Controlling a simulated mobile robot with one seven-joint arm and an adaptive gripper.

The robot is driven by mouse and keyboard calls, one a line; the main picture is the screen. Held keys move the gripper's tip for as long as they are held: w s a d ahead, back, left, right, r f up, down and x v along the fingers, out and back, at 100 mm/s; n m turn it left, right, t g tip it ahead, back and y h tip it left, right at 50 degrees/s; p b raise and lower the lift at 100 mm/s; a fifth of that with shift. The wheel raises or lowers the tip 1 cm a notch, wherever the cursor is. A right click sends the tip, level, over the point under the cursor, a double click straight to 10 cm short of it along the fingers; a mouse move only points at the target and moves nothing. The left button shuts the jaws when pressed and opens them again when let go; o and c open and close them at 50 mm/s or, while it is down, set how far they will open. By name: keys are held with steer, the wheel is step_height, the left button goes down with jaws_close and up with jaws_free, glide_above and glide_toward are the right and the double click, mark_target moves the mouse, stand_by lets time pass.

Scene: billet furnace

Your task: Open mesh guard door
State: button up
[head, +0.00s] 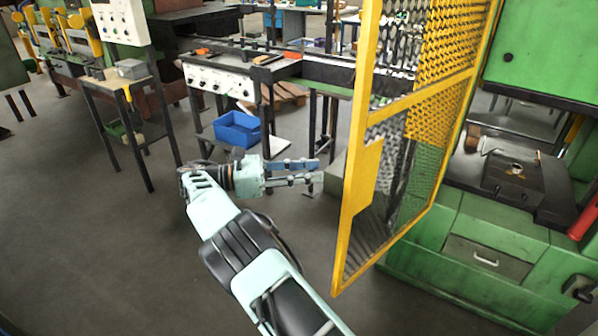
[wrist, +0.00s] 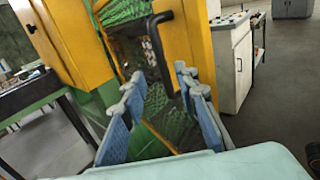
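The mesh guard door (head: 349,220) has a yellow frame with mesh panels and stands upright right of centre in the head view, in front of a green machine. My gripper (head: 318,171) is left of the door's near edge, pointing toward it, with a visible gap. In the wrist view my gripper (wrist: 158,78) has its two blue-grey fingers spread with nothing held between them. A black bar handle (wrist: 157,45) on a yellow panel (wrist: 186,38) shows just beyond the fingertips. The handle is hidden in the head view.
The green machine (head: 500,225) with a drawer stands at the right, behind the door. A workbench (head: 240,75) with a blue bin (head: 237,129) below it is behind my arm. A small table (head: 118,82) stands at the left. The floor at front left is clear.

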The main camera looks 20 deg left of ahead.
steer(key=shift+v, duration=1.3)
